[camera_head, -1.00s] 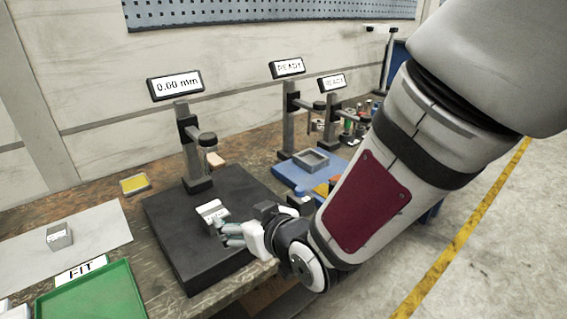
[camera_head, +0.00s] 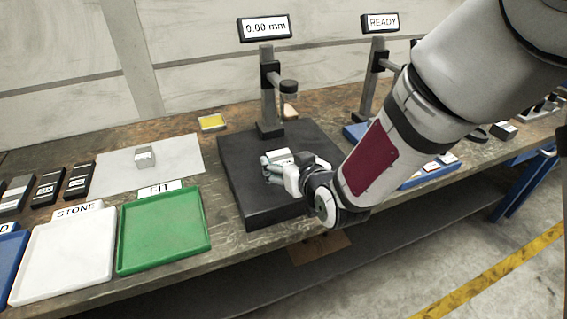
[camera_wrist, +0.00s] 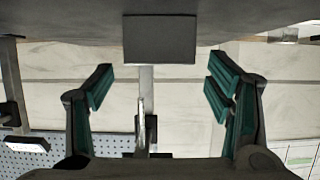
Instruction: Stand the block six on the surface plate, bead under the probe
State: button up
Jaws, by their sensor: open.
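The dark surface plate (camera_head: 240,192) lies on the bench, with a probe stand (camera_head: 268,95) at its back and a 0.00 mm display on top. The probe (camera_head: 289,88) hangs from the stand's short arm, with a small pinkish piece below it. A pale block (camera_head: 280,157) is on the plate, in front of the probe; I cannot read its number. My gripper (camera_head: 270,171) is low over the plate beside this block.
A second grey block (camera_head: 145,156) sits on a white sheet (camera_head: 185,160) at left. Another stand (camera_head: 372,75) is right.

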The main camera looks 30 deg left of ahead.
aim_at(281, 157)
jog(key=shift+x, duration=1.95)
grip_shut()
jog(key=shift+w+r, duration=0.1)
